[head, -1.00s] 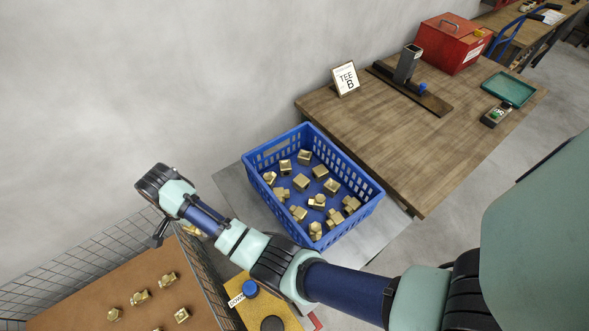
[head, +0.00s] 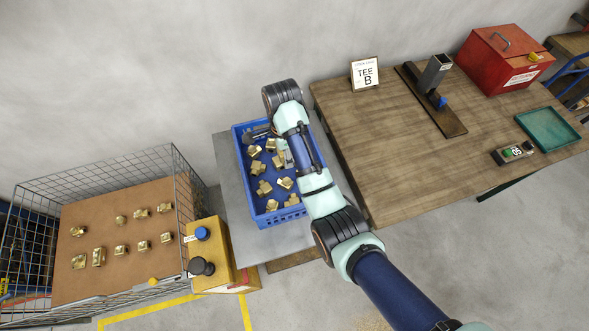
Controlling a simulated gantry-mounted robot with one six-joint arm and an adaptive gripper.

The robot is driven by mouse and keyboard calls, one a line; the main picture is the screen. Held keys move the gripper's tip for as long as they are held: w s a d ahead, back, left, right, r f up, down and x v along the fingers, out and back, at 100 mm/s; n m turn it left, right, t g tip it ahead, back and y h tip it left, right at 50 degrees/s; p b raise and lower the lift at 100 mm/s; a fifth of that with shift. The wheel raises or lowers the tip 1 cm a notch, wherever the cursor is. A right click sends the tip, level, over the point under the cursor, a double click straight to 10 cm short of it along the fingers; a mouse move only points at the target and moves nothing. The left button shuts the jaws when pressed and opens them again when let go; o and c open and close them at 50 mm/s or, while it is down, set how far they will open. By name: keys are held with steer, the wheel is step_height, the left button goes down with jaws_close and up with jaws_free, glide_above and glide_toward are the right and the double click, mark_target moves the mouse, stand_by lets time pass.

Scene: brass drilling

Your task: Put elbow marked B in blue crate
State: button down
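The blue crate (head: 296,214) stands on a grey surface beside the wooden table and holds several brass fittings. Which of them are elbows, and any letter marks on them, are too small to tell. More brass fittings, such as one fitting (head: 98,257), lie spread on a brown sheet in the wire basket (head: 184,205). My arm reaches over the crate and hides its right side. My gripper (head: 258,133) is small and partly hidden near the crate's back end. I cannot see whether its fingers are open or hold anything.
A sign (head: 365,74) on the wooden table (head: 400,150) reads "TEE B". A metal post on a stand (head: 432,78), a red box (head: 505,62), a green tray (head: 548,128) and a small device (head: 512,152) are there too. A yellow button box (head: 222,255) stands between basket and crate.

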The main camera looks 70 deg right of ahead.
steer(key=b, duration=0.9)
glide_above(287, 186)
step_height(287, 186, down, 15)
steer(key=shift+f, duration=0.1)
steer(key=shift+f+b, duration=0.3)
steer(key=shift+f, duration=2.1)
steer(key=shift+f, duration=0.15)
steer(key=shift+c, duration=1.4)
jaws_free()
step_height(287, 186, up, 12)
steer(key=p, duration=0.2)
